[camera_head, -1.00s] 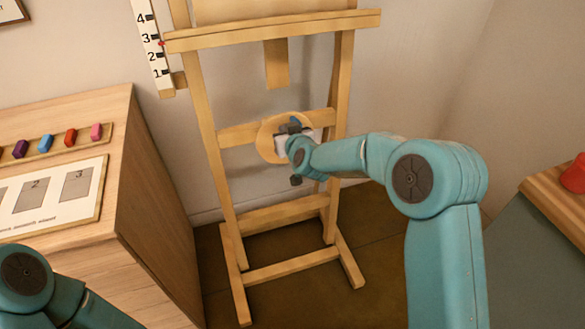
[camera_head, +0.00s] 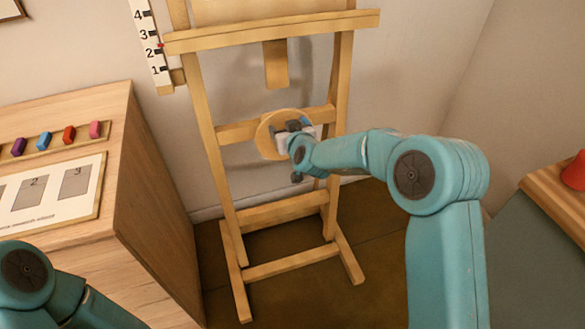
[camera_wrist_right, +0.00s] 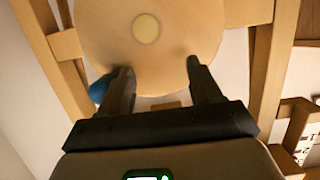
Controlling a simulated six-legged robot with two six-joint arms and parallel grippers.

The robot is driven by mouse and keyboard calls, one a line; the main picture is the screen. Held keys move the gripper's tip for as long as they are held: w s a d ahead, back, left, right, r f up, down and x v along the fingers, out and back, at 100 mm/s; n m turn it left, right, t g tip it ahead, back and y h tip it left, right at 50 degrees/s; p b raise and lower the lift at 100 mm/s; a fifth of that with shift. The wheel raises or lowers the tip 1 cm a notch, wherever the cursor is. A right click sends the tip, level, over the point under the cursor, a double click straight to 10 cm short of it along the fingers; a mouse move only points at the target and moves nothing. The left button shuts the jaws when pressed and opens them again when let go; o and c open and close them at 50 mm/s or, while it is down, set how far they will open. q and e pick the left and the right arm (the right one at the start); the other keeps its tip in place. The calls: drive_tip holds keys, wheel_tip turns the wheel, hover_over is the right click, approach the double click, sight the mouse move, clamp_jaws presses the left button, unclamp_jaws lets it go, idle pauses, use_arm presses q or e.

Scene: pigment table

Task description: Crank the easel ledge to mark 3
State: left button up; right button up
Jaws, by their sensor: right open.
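The wooden easel's ledge (camera_head: 270,32) spans its upper part. A red pointer (camera_head: 160,45) at its left end sits between marks 3 and 2 on the white scale (camera_head: 150,42). The round wooden crank disc (camera_head: 268,140) is on the easel's middle crossbar; in the right wrist view the disc (camera_wrist_right: 150,60) shows a pale centre hub. My right gripper (camera_wrist_right: 157,68) is open at the disc's lower part. A blue piece (camera_wrist_right: 99,88), perhaps the crank knob, is just outside its left finger and partly hidden. Whether the fingers touch the disc is unclear. My left gripper is out of view.
A wooden cabinet (camera_head: 150,190) stands left, with several coloured pigment pieces on a rack (camera_head: 60,140) and a numbered card (camera_head: 60,200). At right is a grey surface with a wooden board (camera_head: 555,200) and a red object (camera_head: 575,172). Floor around the easel's feet is clear.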

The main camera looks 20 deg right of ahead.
drive_tip(key=s+b, duration=0.2)
drive_tip(key=s, duration=0.7)
drive_tip(key=shift+r, duration=0.45)
drive_tip(key=shift+w+d+r, duration=0.1)
drive_tip(key=shift+d, duration=0.05)
drive_tip(key=s+f+g+p, duration=0.5)
drive_tip(key=s+f+p, duration=0.4)
drive_tip(key=f, duration=0.3)
drive_tip(key=s+a+f+g+y, duration=0.1)
drive_tip(key=s+a+f+g, duration=0.1)
drive_tip(key=s, duration=0.6)
drive_tip(key=s+a+f+m+g+y+p, duration=0.1)
drive_tip(key=s+a+f+g, duration=0.1)
drive_tip(key=s, duration=0.6)
drive_tip(key=s+a+f+m+g+y+p, duration=0.1)
drive_tip(key=s+f+g, duration=0.3)
drive_tip(key=s, duration=0.4)
drive_tip(key=shift+s+a+f+g+y, duration=0.3)
drive_tip(key=shift+a, duration=0.2)
